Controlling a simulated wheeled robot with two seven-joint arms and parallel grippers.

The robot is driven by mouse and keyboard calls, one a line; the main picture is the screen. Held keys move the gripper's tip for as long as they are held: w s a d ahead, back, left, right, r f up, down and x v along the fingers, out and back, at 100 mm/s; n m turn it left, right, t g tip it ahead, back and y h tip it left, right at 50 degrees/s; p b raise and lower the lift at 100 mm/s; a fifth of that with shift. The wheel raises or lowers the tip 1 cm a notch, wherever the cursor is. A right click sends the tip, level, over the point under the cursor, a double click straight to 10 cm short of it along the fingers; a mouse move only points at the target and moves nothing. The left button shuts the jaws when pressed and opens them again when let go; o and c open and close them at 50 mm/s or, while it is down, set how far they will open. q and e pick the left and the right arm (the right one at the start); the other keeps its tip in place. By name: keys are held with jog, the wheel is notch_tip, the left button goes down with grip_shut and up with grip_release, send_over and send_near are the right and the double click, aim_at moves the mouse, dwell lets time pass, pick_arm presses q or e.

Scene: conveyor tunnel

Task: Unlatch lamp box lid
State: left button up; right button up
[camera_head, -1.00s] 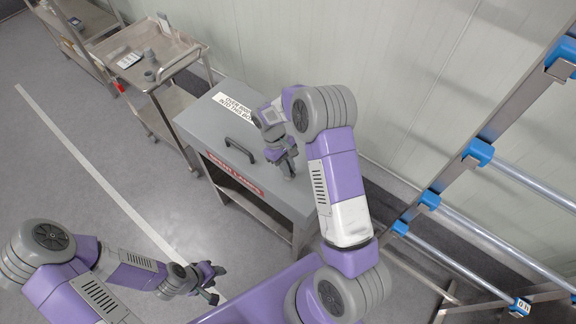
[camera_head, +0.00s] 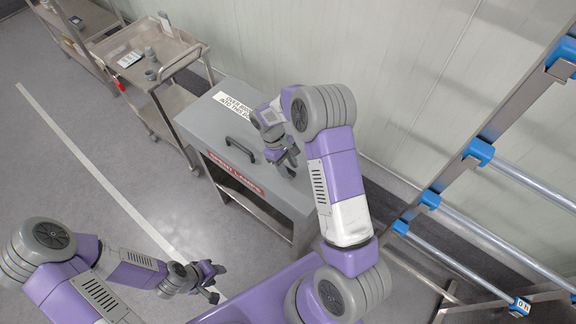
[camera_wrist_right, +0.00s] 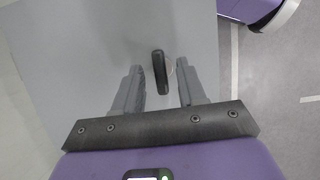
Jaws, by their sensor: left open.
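The grey lamp box (camera_head: 205,124) stands against the wall with its lid down. A dark bar handle (camera_head: 241,151) is on the lid and a red label (camera_head: 236,173) on the front. My right gripper (camera_head: 288,168) is over the lid's right part. In the right wrist view its two fingers (camera_wrist_right: 158,92) are open, with a small dark upright piece (camera_wrist_right: 160,72) between and just beyond them. It looks like a latch or knob; contact is not visible. In the head view the gripper hides this spot. My left gripper (camera_head: 216,283) is open and empty, low over the floor.
A metal cart (camera_head: 150,60) with small items stands left of the box, with another cart (camera_head: 75,30) behind it. A metal rack with blue joints (camera_head: 480,152) is on the right. The floor at left is clear.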

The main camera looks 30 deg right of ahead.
jog(key=v, duration=0.7)
jog(key=shift+r+p, duration=0.25)
jog(key=shift+p, duration=0.15)
jog(key=shift+w, duration=0.1)
dwell(0.9)
